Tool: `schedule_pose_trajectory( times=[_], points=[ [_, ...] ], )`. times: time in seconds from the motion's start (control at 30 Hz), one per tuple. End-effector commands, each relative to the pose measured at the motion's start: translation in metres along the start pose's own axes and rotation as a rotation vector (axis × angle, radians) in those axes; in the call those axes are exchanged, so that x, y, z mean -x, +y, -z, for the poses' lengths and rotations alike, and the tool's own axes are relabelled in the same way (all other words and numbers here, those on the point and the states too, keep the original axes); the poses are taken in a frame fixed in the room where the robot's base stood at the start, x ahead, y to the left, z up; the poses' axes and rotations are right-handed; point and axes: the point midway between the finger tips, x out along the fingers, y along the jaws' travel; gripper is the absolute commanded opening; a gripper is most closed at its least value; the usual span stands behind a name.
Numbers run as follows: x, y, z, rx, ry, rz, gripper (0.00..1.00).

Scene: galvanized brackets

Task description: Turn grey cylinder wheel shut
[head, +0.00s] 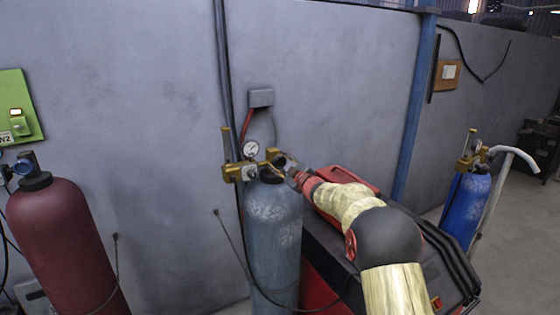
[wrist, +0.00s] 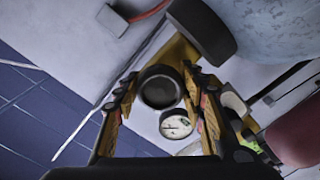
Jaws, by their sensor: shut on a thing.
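The grey cylinder (head: 273,225) stands upright near the wall, with a brass valve and regulator (head: 238,172) and a round gauge (head: 251,149) at its top. In the wrist view the dark round wheel (wrist: 160,87) sits between the two fingers of my gripper (wrist: 161,92), which are shut on its sides. The gauge (wrist: 175,124) shows just behind it, and the grey cylinder (wrist: 275,25) is at the upper right. In the head view my gripper (head: 287,166) reaches the valve from the right; its fingertips and the wheel are largely hidden there.
A dark red cylinder (head: 65,245) stands at the left, and a blue cylinder (head: 466,208) with a trolley handle (head: 516,153) at the right. A red and black machine (head: 325,262) sits beside the grey cylinder, under my arm. The wall (head: 330,75) is close behind.

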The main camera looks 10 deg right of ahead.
Motion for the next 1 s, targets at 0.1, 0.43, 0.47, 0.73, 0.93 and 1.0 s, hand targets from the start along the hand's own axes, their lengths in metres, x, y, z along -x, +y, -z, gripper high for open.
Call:
schedule_pose_trajectory(
  times=[0.1,0.43,0.47,0.73,0.93,1.0],
  points=[
    [0.0002,-0.0006,-0.0008,-0.112,-0.004,0.002,0.15],
    [0.0002,-0.0026,-0.0012,-0.403,-0.005,0.002,0.15],
    [0.0002,-0.0028,-0.0013,-0.425,-0.005,0.002,0.15],
    [0.0002,-0.004,-0.0016,-0.581,-0.005,0.002,0.15],
    [0.0003,-0.0051,-0.0021,-0.64,-0.005,0.002,0.15],
    [0.0003,-0.0053,-0.0022,-0.65,-0.005,0.002,0.15]
  ],
)
